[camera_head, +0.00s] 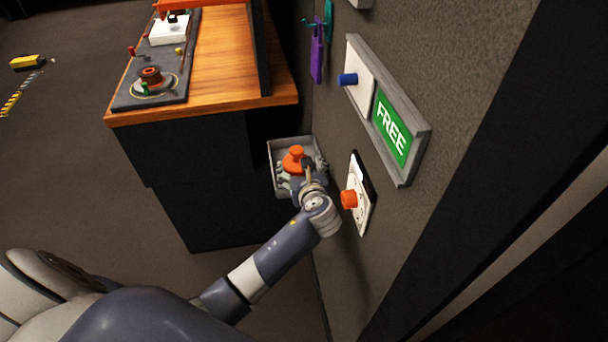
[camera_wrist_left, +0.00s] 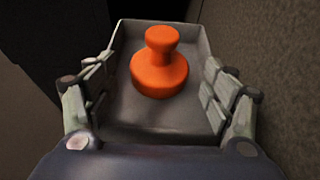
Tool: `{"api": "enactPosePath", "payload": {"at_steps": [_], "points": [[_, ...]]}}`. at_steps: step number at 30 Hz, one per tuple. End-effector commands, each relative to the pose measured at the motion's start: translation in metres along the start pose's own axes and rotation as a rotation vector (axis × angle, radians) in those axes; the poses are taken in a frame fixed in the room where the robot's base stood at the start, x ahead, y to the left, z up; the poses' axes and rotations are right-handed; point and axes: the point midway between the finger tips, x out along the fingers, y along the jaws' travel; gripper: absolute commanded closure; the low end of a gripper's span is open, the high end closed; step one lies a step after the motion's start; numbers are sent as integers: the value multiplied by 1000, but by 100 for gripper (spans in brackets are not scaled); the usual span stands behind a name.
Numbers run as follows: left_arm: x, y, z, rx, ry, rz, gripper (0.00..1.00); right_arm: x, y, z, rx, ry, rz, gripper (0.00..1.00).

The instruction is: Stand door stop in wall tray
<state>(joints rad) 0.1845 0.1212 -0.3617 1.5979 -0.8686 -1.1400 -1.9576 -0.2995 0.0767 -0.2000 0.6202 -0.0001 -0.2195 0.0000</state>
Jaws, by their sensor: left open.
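The orange door stop (camera_head: 294,157) stands upright in the grey wall tray (camera_head: 276,150), with its round base down and its knob up. In the left wrist view the door stop (camera_wrist_left: 159,66) rests on the floor of the tray (camera_wrist_left: 124,110), near its middle and toward the far side. My left gripper (camera_head: 298,170) is at the tray. Its fingers (camera_wrist_left: 158,92) are spread wide on either side of the door stop, with gaps between them and it. My right gripper is in neither view.
A wooden-topped counter (camera_head: 225,60) with a dark control panel (camera_head: 125,95) stands left of the tray. On the wall to the right are a dial plate with an orange knob (camera_head: 349,199) and a framed green FREE sign (camera_head: 392,128). A purple item (camera_head: 317,55) hangs above the tray.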

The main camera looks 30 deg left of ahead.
Motion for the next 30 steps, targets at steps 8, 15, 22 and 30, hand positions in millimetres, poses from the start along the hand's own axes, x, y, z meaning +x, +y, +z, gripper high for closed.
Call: {"api": "enactPosePath", "payload": {"at_steps": [8,15,22,30], "points": [[-46,0,0,0,0,0,24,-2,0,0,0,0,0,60],[-56,0,0,0,-1,0,24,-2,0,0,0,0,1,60],[-56,0,0,-4,1,0,24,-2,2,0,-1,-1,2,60],[-71,27,-38,-326,142,26,24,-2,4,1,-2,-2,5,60]]}}
